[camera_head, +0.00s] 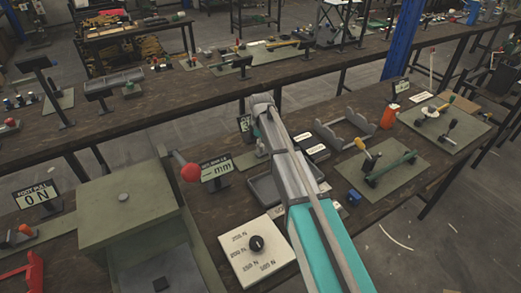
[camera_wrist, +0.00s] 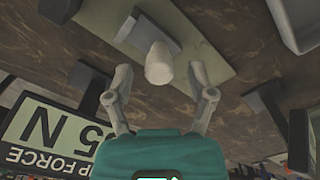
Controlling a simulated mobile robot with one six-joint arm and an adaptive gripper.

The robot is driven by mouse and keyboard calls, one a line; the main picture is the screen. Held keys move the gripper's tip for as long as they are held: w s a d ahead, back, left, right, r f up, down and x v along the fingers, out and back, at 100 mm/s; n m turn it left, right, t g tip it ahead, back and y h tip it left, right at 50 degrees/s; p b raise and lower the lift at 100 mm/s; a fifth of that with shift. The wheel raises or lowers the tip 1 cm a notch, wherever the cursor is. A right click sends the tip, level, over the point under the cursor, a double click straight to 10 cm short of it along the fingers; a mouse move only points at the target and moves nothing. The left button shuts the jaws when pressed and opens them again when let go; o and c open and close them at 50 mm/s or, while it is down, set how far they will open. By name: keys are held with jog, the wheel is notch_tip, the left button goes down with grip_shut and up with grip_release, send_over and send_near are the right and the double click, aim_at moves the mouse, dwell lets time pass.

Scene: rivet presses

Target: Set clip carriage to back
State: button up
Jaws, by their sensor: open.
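In the wrist view a pale rounded knob (camera_wrist: 158,64) stands out from a light grey block (camera_wrist: 143,35) on a grey-green plate (camera_wrist: 205,60). This looks like the clip carriage, though no label names it. My gripper (camera_wrist: 161,73) is open, with one finger on each side of the knob. I cannot tell whether either finger touches it. An upside-down sign (camera_wrist: 45,135) reading "P FORCE" and "5 N" stands at the left. In the head view my arm hides the gripper and the knob.
In the head view a display (camera_head: 244,124) stands close to the arm's far end. A red ball-topped lever (camera_head: 190,172) and an "mm" display (camera_head: 216,171) stand left of my arm. A grey cradle (camera_head: 346,128) and a tool plate (camera_head: 376,168) lie right. A dial box (camera_head: 257,258) is in front.

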jog(key=shift+f, duration=0.5)
jog(key=shift+b, duration=0.3)
grip_shut()
